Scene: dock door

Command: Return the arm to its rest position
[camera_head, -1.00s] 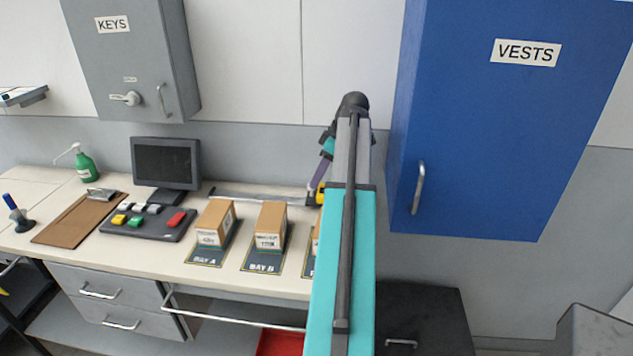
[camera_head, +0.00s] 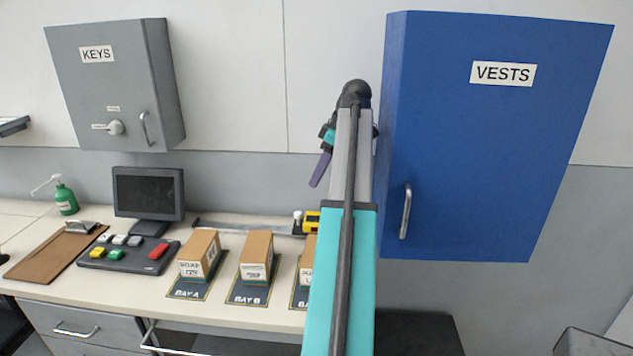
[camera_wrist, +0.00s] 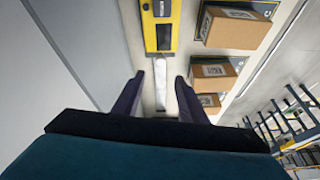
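My gripper (camera_head: 320,168) hangs at the far end of my teal and grey arm, in front of the wall and above the back of the counter. In the wrist view its two dark fingers (camera_wrist: 157,97) stand apart with nothing held between them. Through the gap I see the counter and a pale bar lying on it, below the fingers. A yellow device (camera_head: 311,222) with a dark panel sits on the counter under the gripper; it also shows in the wrist view (camera_wrist: 159,42). My arm hides part of the counter.
The blue VESTS cabinet (camera_head: 490,140) is close to the right of my arm. Boxes (camera_head: 199,254) stand on bay mats on the counter (camera_head: 120,290). A monitor (camera_head: 148,193), a button panel (camera_head: 128,252) and the grey KEYS cabinet (camera_head: 115,85) are at left.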

